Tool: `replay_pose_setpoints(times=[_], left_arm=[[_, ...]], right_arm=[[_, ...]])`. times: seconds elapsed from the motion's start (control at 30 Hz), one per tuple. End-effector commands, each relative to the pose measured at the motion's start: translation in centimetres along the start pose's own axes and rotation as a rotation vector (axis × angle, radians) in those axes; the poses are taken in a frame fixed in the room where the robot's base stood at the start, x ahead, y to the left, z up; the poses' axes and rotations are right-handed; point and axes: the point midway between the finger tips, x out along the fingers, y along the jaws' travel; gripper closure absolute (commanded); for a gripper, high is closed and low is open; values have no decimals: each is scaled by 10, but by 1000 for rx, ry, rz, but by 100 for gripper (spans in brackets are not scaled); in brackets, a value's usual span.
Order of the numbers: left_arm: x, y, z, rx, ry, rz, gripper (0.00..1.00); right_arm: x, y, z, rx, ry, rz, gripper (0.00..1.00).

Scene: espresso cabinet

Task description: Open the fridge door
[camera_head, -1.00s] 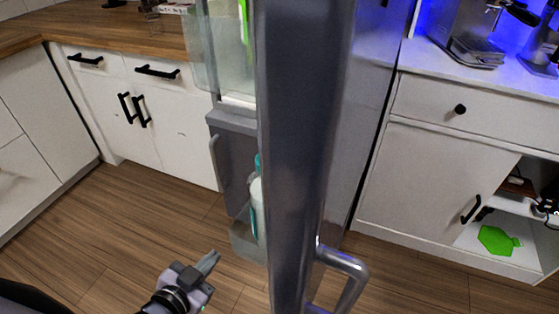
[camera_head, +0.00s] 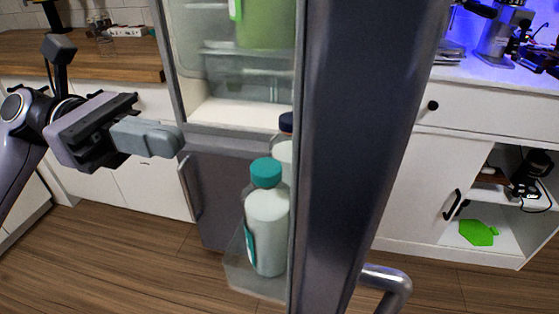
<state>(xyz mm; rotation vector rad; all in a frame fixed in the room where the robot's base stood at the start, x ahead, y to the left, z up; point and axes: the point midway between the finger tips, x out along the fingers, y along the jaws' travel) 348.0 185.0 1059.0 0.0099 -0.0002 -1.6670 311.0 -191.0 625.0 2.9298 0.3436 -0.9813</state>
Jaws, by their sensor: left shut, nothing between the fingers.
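The fridge door (camera_head: 350,150) stands ajar, seen nearly edge-on in the middle, with its metal handle (camera_head: 385,285) on the right side at the bottom. Behind its left side the fridge interior (camera_head: 240,112) shows, with a clear drawer and a green item inside. A bottle with a teal cap (camera_head: 267,225) stands in the door's shelf, with another dark-capped bottle partly hidden behind it. My left gripper (camera_head: 170,138) is shut and empty, in front of the fridge's left edge, and seems apart from the door. My right gripper is not in view.
White cabinets with a wooden counter (camera_head: 90,58) stand at the left. A white cabinet (camera_head: 400,200) at the right carries coffee machines (camera_head: 500,38) and has an open compartment with a green piece (camera_head: 478,233). Wooden floor (camera_head: 110,260) is clear at the lower left.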

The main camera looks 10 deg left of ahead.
Motion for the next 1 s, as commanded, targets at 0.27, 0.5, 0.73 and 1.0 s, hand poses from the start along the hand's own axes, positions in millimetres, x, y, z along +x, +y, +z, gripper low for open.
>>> replay_pose_setpoints(times=[0.27, 0.5, 0.73, 1.0], left_arm=[[50, -1, 5, -1, -6, -7, 100], [98, -1, 5, -3, -8, -5, 100], [127, 0, 4, -6, -7, -2, 100], [135, 0, 2, -5, -6, -1, 100]], right_arm=[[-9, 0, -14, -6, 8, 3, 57], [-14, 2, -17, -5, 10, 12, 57], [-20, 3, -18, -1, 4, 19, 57], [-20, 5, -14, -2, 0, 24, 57]])
